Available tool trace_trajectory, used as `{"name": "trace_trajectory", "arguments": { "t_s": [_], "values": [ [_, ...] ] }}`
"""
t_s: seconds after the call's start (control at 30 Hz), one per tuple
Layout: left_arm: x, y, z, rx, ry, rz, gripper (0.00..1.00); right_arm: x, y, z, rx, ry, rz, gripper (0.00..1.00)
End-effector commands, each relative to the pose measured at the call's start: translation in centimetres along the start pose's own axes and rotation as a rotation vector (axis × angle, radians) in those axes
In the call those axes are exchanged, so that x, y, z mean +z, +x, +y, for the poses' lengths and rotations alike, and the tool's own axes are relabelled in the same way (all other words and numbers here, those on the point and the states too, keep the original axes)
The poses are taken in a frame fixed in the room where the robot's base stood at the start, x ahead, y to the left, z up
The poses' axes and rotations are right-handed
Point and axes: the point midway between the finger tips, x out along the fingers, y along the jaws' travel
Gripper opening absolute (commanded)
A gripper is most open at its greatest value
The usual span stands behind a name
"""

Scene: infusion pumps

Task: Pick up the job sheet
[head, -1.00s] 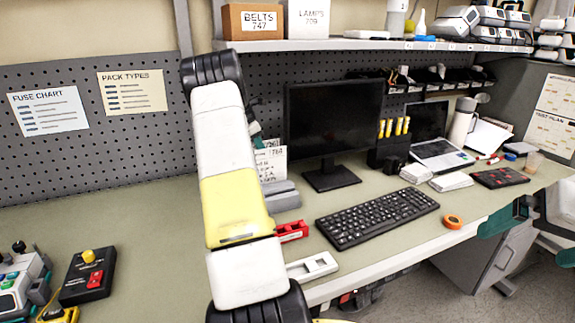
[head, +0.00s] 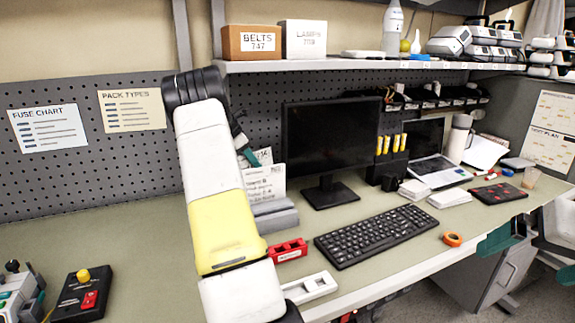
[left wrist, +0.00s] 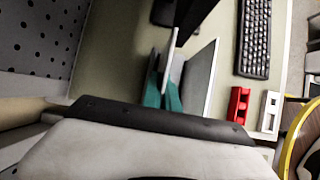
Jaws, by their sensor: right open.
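The job sheet (head: 264,184) is a white sheet with printed lines, upright at a grey holder (head: 275,217) left of the monitor. A second white sheet edge shows just behind and above it. My left gripper (head: 242,146) is at the sheets' upper left, mostly hidden by my own arm. Whether the fingers grip is unclear. My right gripper (head: 522,252) is open and empty beyond the desk's front edge.
A red block (head: 288,250), a white tray (head: 310,288) and a keyboard (head: 362,235) lie right of the holder. The monitor (head: 332,143) stands close behind. A black control box (head: 84,295) is at lower left.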

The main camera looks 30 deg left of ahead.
Motion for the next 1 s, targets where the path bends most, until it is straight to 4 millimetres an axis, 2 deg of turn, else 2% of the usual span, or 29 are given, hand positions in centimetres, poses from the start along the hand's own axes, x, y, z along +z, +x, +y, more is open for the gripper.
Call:
{"name": "trace_trajectory", "arguments": {
  "t_s": [0.1, 0.2, 0.47, 0.77, 1.0],
  "values": [
    [-1.4, -0.5, 0.0, -0.001, -0.006, -0.098, 0.0, 0.0, 0.0, 0.0, 0.0, 0.0, 0.0, 1.0],
    [-2.0, -1.1, 0.0, 0.004, -0.001, -0.172, 0.0, 0.0, 0.0, 0.0, 0.0, 0.0, 0.0, 1.0],
    [-0.4, -6.6, 0.1, 0.004, 0.005, -0.163, 0.0, 0.0, 0.0, 0.0, 0.0, 0.0, 0.0, 1.0],
    [-6.7, -10.2, 0.1, 0.003, -0.002, -0.161, 0.0, 0.0, 0.0, 0.0, 0.0, 0.0, 0.0, 1.0],
    [-12.8, -13.7, 0.1, 0.003, -0.003, -0.16, 0.0, 0.0, 0.0, 0.0, 0.0, 0.0, 0.0, 1.0]
  ]
}}
